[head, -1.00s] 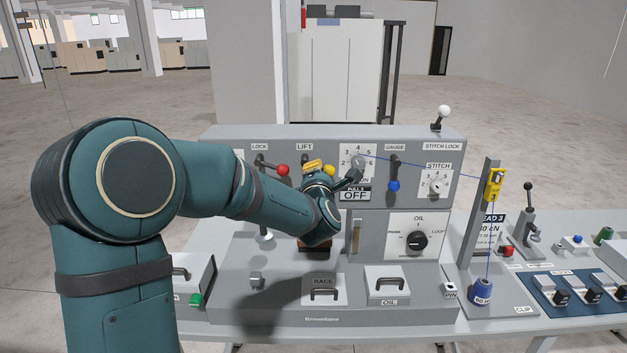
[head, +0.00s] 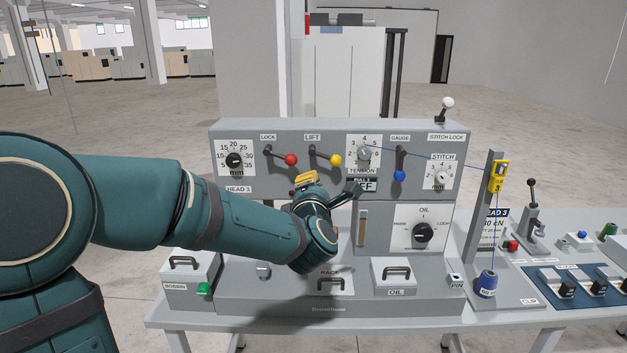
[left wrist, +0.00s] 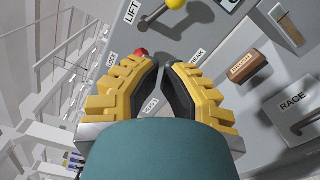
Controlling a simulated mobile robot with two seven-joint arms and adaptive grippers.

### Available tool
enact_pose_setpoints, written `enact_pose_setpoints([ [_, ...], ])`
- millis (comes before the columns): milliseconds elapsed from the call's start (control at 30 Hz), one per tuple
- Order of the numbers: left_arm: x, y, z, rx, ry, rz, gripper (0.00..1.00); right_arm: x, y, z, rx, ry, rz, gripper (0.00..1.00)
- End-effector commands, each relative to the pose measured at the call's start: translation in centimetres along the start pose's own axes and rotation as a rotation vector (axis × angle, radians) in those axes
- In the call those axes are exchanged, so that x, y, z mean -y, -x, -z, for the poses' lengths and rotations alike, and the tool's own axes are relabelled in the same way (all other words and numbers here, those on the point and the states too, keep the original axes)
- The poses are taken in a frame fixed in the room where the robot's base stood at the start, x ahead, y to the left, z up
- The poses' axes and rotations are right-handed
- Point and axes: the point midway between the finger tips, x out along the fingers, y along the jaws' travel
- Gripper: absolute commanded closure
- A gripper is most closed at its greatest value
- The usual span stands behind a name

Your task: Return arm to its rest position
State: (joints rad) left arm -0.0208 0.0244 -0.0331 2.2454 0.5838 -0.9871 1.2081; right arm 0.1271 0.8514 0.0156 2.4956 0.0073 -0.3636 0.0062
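My left arm comes in from the left in the head view, with its forearm stretched across the front of the grey machine panel (head: 237,190). My left gripper (head: 306,180) is in front of the panel, below the yellow LIFT knob (head: 335,160) and left of the TENSION dial (head: 364,154). In the left wrist view its two yellow-ribbed fingers (left wrist: 160,66) stand apart with a narrow gap and nothing held between them. A red knob (left wrist: 140,52) shows just beyond the left fingertip; I cannot tell whether they touch. My right gripper is not in view.
The red LOCK knob (head: 291,160) and blue GAUGE knob (head: 399,176) stick out of the panel. Lidded BOBBIN (head: 188,268) and OIL (head: 394,272) boxes stand below. A thread runs to the yellow clip (head: 499,176) on a post. Open floor lies behind left.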

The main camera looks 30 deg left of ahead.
Motion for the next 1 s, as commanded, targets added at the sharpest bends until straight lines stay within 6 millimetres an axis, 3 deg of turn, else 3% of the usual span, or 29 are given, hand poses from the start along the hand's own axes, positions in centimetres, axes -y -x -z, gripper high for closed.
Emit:
enact_pose_setpoints([
  [167,0.0,1.7,0.0,0.000,0.000,-0.001,1.00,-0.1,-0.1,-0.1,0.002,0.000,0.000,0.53],
  [400,0.1,2.0,0.0,0.001,-0.005,0.003,1.00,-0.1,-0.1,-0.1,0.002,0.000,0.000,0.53],
  [467,0.9,1.9,-0.1,0.008,-0.029,0.019,1.00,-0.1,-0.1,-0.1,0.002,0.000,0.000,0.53],
  [533,3.0,1.8,-0.4,0.028,-0.093,0.064,1.00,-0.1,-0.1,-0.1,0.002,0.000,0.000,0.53],
  [667,10.0,2.0,-1.1,0.111,-0.315,0.215,1.00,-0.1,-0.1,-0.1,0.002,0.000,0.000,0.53],
  [767,16.9,3.1,-1.2,0.216,-0.530,0.361,1.00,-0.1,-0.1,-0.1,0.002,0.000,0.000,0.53],
  [867,23.5,5.2,-0.8,0.346,-0.732,0.503,1.00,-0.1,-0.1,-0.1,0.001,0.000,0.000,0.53],
  [1000,32.1,9.7,0.6,0.568,-0.989,0.690,1.00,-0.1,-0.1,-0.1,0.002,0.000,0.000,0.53],
])
